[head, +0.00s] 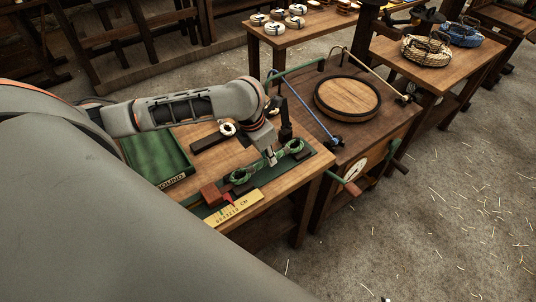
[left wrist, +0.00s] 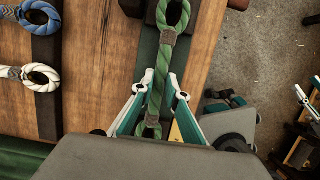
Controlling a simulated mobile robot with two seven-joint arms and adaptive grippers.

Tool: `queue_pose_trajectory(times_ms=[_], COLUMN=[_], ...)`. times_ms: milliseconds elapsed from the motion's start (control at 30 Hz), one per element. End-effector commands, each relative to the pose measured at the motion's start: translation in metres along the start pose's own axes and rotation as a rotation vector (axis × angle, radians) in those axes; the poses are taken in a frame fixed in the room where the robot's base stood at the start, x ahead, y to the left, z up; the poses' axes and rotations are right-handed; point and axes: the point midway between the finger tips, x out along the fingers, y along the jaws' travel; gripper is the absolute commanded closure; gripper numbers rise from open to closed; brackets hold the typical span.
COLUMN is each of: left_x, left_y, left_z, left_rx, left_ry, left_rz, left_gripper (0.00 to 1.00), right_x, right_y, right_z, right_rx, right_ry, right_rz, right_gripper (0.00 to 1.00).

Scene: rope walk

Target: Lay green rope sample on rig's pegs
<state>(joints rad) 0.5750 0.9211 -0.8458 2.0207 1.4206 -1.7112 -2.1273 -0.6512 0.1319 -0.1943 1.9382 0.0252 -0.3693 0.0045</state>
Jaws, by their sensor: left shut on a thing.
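The green rope sample (head: 268,158) has a loop at each end. It lies along the dark green rig (head: 311,161) near the table's front right edge. My left gripper (head: 272,159) is over the middle of the rope and shut on it. In the left wrist view the rope (left wrist: 158,75) runs between the fingers (left wrist: 156,104), with its far loop (left wrist: 173,14) over the rig's strip (left wrist: 146,50). The pegs are not clear, and I cannot tell whether the loops are around them. A red block (head: 212,193) sits at the rig's near end.
A yellow ruler plate (head: 233,207) lies along the table edge. A green tray (head: 155,160) is at the left. White (left wrist: 40,76) and blue (left wrist: 40,16) looped ropes lie beside the rig. A wooden machine with a round disc (head: 347,97) stands behind right.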

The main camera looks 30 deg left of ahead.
Motion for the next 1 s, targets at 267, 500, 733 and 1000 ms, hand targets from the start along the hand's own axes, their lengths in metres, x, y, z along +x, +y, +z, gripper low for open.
queue_pose_trajectory(times_ms=[267,500,733,1000], left_x=[0.003,0.003,-0.001,-0.021], left_y=[0.0,0.0,0.0,0.0], left_z=[-0.001,-0.001,0.0,0.006], left_rx=[0.001,0.001,0.001,0.002], left_ry=[0.0,0.0,0.0,0.0], left_rz=[0.0,0.0,0.0,0.0], left_gripper=[0.78,0.66,0.66,0.66], right_x=[0.0,0.0,-0.002,-0.008], right_y=[0.0,0.0,0.0,0.001], right_z=[0.0,0.0,-0.002,-0.01], right_rx=[0.0,0.0,0.001,0.002], right_ry=[0.0,0.0,-0.001,-0.003], right_rz=[0.0,0.0,0.001,0.0], right_gripper=[0.6,0.6,0.6,0.6])
